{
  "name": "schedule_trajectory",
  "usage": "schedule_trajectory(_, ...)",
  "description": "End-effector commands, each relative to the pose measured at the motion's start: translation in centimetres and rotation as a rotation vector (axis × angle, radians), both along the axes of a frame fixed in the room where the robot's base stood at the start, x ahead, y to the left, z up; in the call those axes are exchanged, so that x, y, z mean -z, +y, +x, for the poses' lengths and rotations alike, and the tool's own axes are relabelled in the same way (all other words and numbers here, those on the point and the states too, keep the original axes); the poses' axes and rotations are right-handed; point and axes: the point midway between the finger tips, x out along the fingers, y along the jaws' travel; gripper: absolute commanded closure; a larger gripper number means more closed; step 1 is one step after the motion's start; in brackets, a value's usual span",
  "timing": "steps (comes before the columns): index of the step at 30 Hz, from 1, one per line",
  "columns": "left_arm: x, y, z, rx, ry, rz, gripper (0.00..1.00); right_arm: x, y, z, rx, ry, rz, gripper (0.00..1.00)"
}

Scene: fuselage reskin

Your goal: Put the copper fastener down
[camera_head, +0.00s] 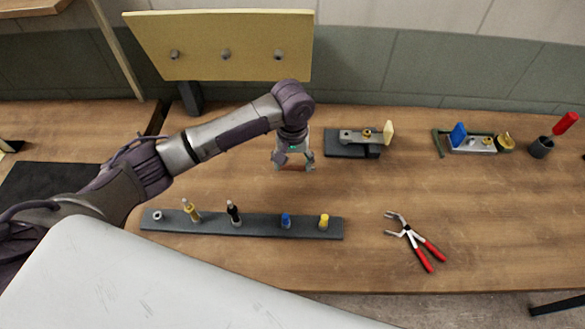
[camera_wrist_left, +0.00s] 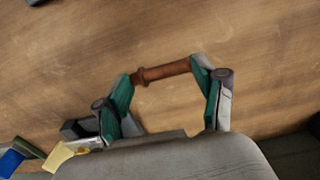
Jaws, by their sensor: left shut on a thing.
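My left gripper (camera_head: 294,163) is over the table, between the yellow panel and the dark fastener strip. In the left wrist view my left gripper (camera_wrist_left: 166,78) is shut on the copper fastener (camera_wrist_left: 163,72), a brown-orange rod with a collar near one end. The rod lies crosswise between the two fingertips, which hold it by its ends. In the head view the fastener is small and mostly hard to make out between the fingers. The height of the fastener above the wooden table (camera_head: 360,190) is hard to tell. My right gripper is not in view.
A dark strip (camera_head: 260,233) holds several small coloured pieces. Red-handled pliers (camera_head: 417,243) lie at the right. A grey clamp fixture (camera_head: 345,150) stands just right of the gripper. A yellow panel (camera_head: 225,28) stands behind. Bare table lies between strip and fixture.

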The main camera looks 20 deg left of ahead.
Motion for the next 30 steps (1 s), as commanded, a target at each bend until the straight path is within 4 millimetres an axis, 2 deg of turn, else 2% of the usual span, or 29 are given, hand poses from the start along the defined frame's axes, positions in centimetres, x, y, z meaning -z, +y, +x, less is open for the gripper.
schedule_trajectory(9,3.8,0.1,0.0,0.001,0.002,0.000,0.63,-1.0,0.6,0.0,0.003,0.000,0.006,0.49)
schedule_trajectory(21,4.4,0.1,0.0,0.000,0.000,0.000,0.63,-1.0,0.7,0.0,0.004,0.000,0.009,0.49)
schedule_trajectory(22,4.3,0.1,0.0,0.001,0.000,0.000,0.26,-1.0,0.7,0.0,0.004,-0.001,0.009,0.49)
schedule_trajectory(26,4.3,0.1,0.0,0.001,0.000,0.000,0.05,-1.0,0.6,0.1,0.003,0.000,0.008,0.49)
schedule_trajectory(30,4.3,0.1,0.0,0.001,0.000,0.000,0.05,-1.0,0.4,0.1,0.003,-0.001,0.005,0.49)
